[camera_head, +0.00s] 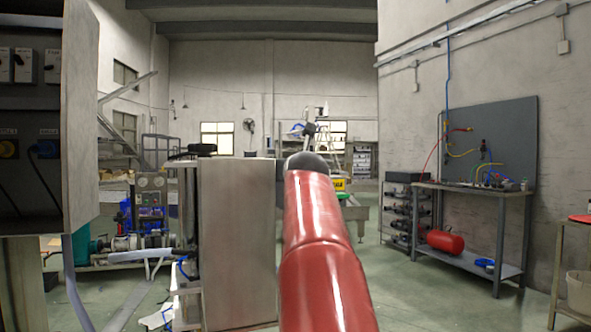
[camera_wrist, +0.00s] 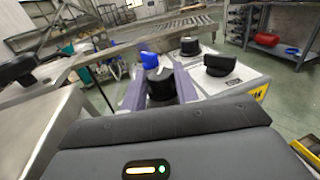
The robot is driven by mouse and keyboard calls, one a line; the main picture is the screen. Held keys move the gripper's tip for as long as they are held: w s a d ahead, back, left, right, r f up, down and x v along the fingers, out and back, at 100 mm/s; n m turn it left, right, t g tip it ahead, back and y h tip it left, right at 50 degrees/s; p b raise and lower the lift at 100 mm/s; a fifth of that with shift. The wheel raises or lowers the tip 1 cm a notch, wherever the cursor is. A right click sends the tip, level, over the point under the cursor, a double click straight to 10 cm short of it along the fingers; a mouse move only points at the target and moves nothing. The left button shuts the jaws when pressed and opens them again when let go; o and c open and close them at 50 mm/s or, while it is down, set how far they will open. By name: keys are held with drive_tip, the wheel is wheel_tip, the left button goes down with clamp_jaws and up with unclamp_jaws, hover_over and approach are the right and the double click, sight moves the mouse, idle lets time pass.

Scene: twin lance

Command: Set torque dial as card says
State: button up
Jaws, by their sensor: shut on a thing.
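In the wrist view my gripper (camera_wrist: 159,78) has its two grey-purple fingers on either side of a black round knob (camera_wrist: 161,88) with a pale mark on top, and is shut on it. A black knob (camera_wrist: 190,46) and a wider black knob (camera_wrist: 220,65) stand on a white panel (camera_wrist: 255,82) to the right. I cannot tell which knob bears a torque label. A blue piece (camera_wrist: 149,60) shows just behind the held knob. No card can be made out for certain, and no setting can be read. In the head view my red arm hides the knobs.
A metal cabinet (camera_head: 238,240) stands just left of my arm. An open electrical cabinet (camera_head: 80,120) is at the far left. A workbench (camera_head: 470,190) with a red tank (camera_head: 445,241) stands by the right wall. Open floor lies between my arm and that bench.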

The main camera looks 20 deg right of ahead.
idle(0.4)
drive_tip(key=o, duration=1)
drive_tip(key=shift+d+n+y, duration=0.25)
drive_tip(key=shift+n+y, duration=0.25)
drive_tip(key=shift+y, duration=0.2)
drive_tip(key=shift+y, duration=0.3)
